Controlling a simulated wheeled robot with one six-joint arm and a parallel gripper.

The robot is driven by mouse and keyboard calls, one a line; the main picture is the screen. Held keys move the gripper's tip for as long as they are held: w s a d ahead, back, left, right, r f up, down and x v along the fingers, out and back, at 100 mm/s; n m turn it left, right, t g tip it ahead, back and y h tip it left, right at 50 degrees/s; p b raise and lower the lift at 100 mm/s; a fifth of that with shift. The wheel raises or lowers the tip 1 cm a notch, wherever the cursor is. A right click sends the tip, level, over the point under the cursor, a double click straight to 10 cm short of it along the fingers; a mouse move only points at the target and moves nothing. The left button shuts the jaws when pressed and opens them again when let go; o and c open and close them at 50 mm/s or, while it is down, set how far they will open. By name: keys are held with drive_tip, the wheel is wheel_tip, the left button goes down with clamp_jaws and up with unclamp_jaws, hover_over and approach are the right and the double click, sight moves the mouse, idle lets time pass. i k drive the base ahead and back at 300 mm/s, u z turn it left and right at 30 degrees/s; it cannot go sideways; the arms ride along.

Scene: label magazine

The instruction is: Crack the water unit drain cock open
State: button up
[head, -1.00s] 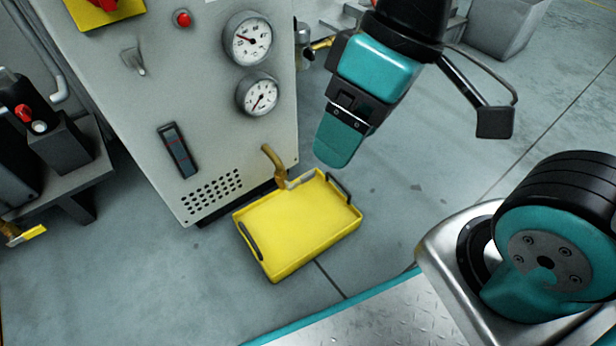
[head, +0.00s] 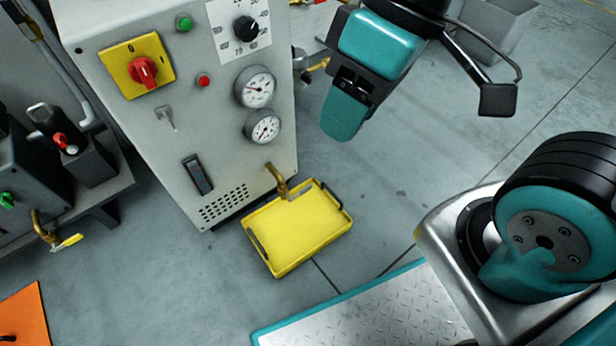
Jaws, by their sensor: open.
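A grey cabinet (head: 190,125) with dials and gauges stands left of centre; I take it to be the water unit. A brass drain cock (head: 277,178) sticks out low on its front, with a pale lever (head: 298,193) at its outlet. The cock hangs over a yellow tray (head: 270,262) on the floor. How far the cock is turned is too small to tell. My gripper (head: 345,120) is open and empty, its teal finger pointing down. In the picture it is above and right of the cock, clear of it.
The yellow tray has dark handles at both ends. At left, a dark bench unit (head: 70,145) carries another brass cock with a yellow lever (head: 66,243). An orange sheet (head: 22,315) lies at the lower left.

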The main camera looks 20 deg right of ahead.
sight(306, 189)
drive_tip(key=k, duration=1.15)
drive_tip(key=u, duration=0.4)
drive_tip(key=i, duration=0.65)
drive_tip(key=z, duration=0.5)
